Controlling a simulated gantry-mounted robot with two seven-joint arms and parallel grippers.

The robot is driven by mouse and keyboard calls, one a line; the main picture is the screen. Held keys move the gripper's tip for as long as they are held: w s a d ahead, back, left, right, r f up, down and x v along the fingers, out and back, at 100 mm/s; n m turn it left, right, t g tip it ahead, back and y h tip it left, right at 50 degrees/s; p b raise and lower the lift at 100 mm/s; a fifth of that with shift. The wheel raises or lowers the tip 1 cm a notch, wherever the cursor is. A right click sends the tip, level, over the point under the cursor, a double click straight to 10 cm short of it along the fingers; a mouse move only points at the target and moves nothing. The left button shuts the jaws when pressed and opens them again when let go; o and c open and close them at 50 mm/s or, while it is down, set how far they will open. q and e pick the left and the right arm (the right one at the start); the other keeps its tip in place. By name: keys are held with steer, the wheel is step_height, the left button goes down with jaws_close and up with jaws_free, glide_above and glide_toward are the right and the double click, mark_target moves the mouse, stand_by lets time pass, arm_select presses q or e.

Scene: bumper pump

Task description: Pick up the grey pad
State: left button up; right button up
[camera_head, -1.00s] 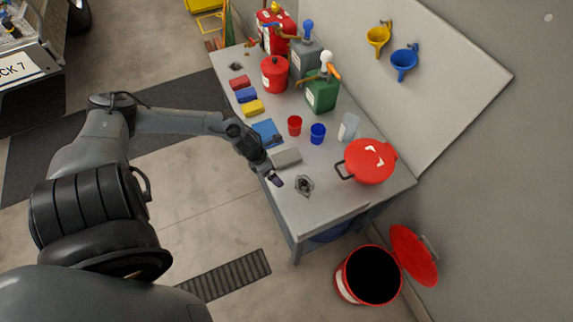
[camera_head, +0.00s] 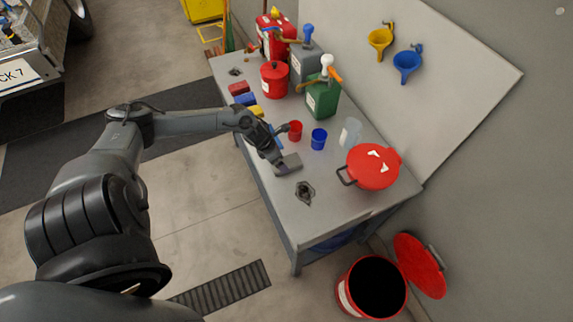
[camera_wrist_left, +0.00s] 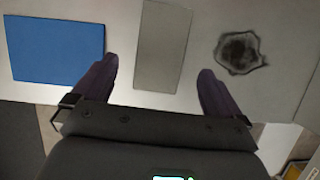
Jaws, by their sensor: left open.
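The grey pad (camera_head: 290,161) lies flat near the table's front edge, partly covered by my left gripper in the head view. In the left wrist view the pad (camera_wrist_left: 162,45) is a pale upright strip between the finger lines. My left gripper (camera_head: 284,150) is open and empty, close over the pad. In the wrist view its dark purple fingers (camera_wrist_left: 157,68) stand on either side of the pad, with gaps on both sides. I cannot tell the exact height above the pad. My right gripper is in neither view.
A blue pad (camera_wrist_left: 55,50) lies left of the grey pad in the wrist view. A dark patch (camera_head: 305,191) is on its other side. A red cup (camera_head: 295,131), a blue cup (camera_head: 318,139) and a red lidded pot (camera_head: 372,167) stand farther back. The front right tabletop is clear.

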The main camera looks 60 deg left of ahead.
mark_target(286, 163)
arm_select(q)
steer(key=x, duration=0.3)
steer(key=shift+w+d+f, duration=0.1)
steer(key=shift+w+f, duration=0.1)
steer(key=shift+w, duration=0.2)
steer(key=shift+w+f, duration=0.2)
steer(key=shift+f, duration=0.35)
steer(key=c, duration=1.1)
steer(key=shift+r, duration=0.15)
step_height(286, 163, up, 10)
